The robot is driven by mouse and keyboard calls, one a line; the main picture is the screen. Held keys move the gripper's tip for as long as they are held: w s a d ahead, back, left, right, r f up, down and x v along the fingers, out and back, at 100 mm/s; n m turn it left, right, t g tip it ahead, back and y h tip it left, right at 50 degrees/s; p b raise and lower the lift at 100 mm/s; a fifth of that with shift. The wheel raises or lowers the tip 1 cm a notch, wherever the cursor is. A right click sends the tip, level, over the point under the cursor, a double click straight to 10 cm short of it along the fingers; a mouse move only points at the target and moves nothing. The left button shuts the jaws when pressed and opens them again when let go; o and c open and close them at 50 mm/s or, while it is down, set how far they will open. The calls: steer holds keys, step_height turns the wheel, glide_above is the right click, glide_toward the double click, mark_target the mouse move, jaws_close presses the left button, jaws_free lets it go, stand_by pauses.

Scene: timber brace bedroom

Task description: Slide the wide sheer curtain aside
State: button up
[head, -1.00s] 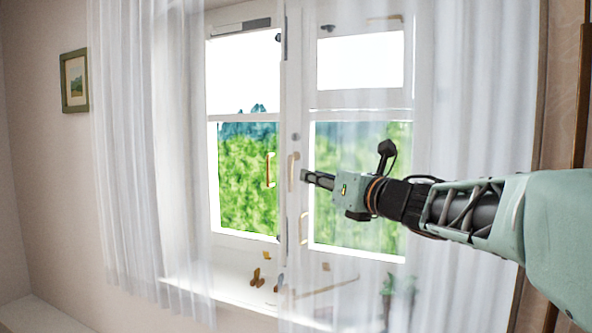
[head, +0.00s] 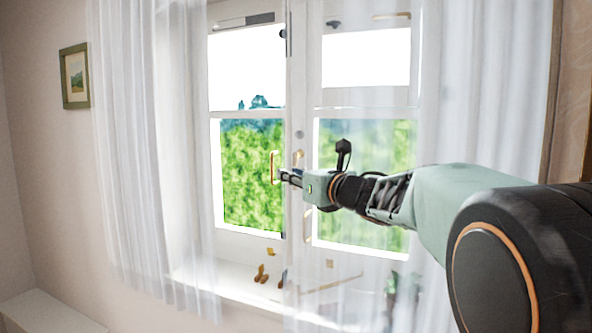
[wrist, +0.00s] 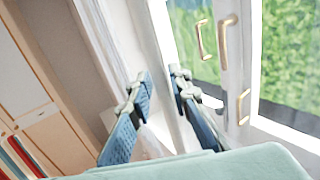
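The wide sheer curtain (head: 480,90) hangs over the right part of the window in the head view. Its thin left edge reaches near the middle of the window, and the panes show through it. My gripper (head: 284,176) is at window-handle height, near that left edge. In the wrist view my gripper (wrist: 160,74) has its two blue-padded fingers apart, with a pale upright strip beyond and between them. I cannot tell whether that strip is cloth or window frame. No cloth is clearly pinched.
A second sheer curtain (head: 130,150) hangs at the left. The window has pale handles (head: 275,167), also in the wrist view (wrist: 203,40). Small objects (head: 262,273) and a plant (head: 392,290) stand on the sill (head: 230,287). A framed picture (head: 74,76) hangs on the left wall.

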steer(key=shift+w+a, duration=0.3)
steer(key=shift+w, duration=0.1)
jaws_close()
